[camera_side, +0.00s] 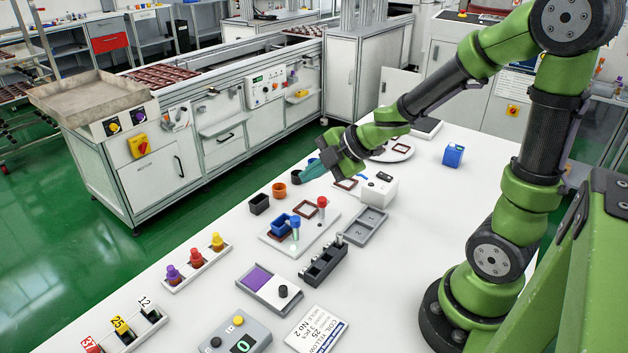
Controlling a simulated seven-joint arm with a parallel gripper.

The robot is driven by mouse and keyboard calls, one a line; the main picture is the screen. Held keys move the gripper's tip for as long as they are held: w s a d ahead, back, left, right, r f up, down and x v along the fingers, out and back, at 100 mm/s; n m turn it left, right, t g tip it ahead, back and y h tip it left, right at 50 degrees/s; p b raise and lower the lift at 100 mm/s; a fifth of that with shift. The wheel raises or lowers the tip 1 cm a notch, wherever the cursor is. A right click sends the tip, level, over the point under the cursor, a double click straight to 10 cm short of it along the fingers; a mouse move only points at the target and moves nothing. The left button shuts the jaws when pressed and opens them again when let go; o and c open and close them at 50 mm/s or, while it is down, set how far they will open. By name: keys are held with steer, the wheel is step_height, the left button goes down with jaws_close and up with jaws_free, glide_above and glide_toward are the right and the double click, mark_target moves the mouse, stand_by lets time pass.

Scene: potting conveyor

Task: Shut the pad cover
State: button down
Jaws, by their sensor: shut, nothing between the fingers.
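The pad box is a grey frame (243,291) lying on the white table, in the lower middle of the side view. Its left half shows a bare purple pad (257,277). A light grey cover (275,300) with a black knob (283,291) lies over the right half, so the cover is partly open. My gripper (300,176) is up at the far part of the table, well beyond the box and not touching it. Its teal fingers are shut and appear empty.
A white plate with blue and red parts (270,240) and a black block with pegs (324,265) stand just beyond the box. A peg rack (195,265) is to its left. A counter device (233,338) and a printed card (316,331) lie nearer.

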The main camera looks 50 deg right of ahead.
steer(key=s+a+f+n+g+y, duration=0.3)
steer(key=s+a+f+n+g, duration=0.1)
steer(key=s+n, duration=0.2)
steer(key=n+g+y, duration=0.1)
steer(key=n+g, duration=0.2)
steer(key=g, duration=0.1)
glide_toward(290, 297)
steer(key=s+f, duration=0.2)
steer(key=f, duration=0.2)
steer(key=shift+s+f, duration=0.15)
steer(key=shift+s, duration=0.25)
steer(key=shift+w+a, duration=1.15)
steer(key=shift+w, duration=0.1)
steer(key=shift+w+a, duration=0.3)
steer(key=w, duration=0.6)
steer(key=shift+w, duration=0.35)
